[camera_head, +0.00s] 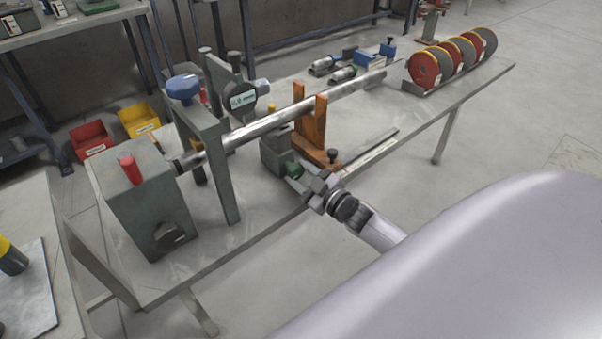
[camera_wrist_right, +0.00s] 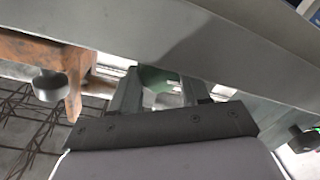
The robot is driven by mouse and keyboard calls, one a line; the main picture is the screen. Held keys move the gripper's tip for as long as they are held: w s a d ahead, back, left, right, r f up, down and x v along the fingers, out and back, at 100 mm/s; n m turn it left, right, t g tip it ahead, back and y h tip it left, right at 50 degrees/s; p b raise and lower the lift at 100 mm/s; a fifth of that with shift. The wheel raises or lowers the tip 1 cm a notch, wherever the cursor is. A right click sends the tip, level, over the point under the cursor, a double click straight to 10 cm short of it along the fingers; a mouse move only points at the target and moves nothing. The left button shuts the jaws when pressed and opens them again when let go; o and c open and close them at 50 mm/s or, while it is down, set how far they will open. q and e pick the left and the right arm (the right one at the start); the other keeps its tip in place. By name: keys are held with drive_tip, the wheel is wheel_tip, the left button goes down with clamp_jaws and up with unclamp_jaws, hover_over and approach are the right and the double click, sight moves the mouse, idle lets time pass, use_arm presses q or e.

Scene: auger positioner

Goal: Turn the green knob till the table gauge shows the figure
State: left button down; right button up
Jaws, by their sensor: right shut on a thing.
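The green knob (camera_head: 293,170) sits on the front of a grey-green block (camera_head: 274,152) near the table's front edge. My right gripper (camera_head: 298,174) is shut on it. In the right wrist view the knob (camera_wrist_right: 155,78) shows between the two fingers (camera_wrist_right: 160,92), partly hidden by a grey part in front. The table gauge (camera_head: 243,99) is a dark round dial with a pale display, mounted behind the long metal bar. Its figure is too small to read. My left gripper is not in view.
A long metal bar (camera_head: 258,128) runs over the workbench (camera_head: 190,262) through an orange-brown wooden support (camera_head: 312,125) close to my right gripper. A grey frame with a blue knob (camera_head: 183,87) stands left. Red and grey discs (camera_head: 425,68) stand at the far right end.

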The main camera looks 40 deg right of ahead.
drive_tip(key=shift+m, duration=0.3)
drive_tip(key=o, duration=1.1)
drive_tip(key=shift+c, duration=0.2)
drive_tip(key=s, duration=0.7)
drive_tip(key=shift+d, duration=0.45)
drive_tip(key=shift+s+r, duration=0.1)
